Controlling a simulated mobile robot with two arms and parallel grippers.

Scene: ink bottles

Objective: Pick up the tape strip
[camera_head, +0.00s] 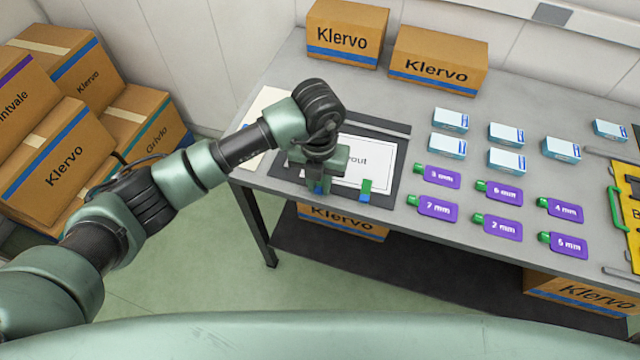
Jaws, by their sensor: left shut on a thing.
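My left gripper (318,188) points down over the front left part of a dark board (284,188) on the grey table. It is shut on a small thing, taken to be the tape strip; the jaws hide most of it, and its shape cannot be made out. Some blue shows at the fingertips. A white sheet (372,160) with printed text lies on the board, partly behind the gripper. A small green and blue piece (366,188) is at the sheet's front edge, right of the gripper and apart from it. My right gripper is out of view.
A yellow panel (628,205) is at the right edge. Klervo cartons (438,60) stand at the back; more cartons (62,150) are stacked on the left.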

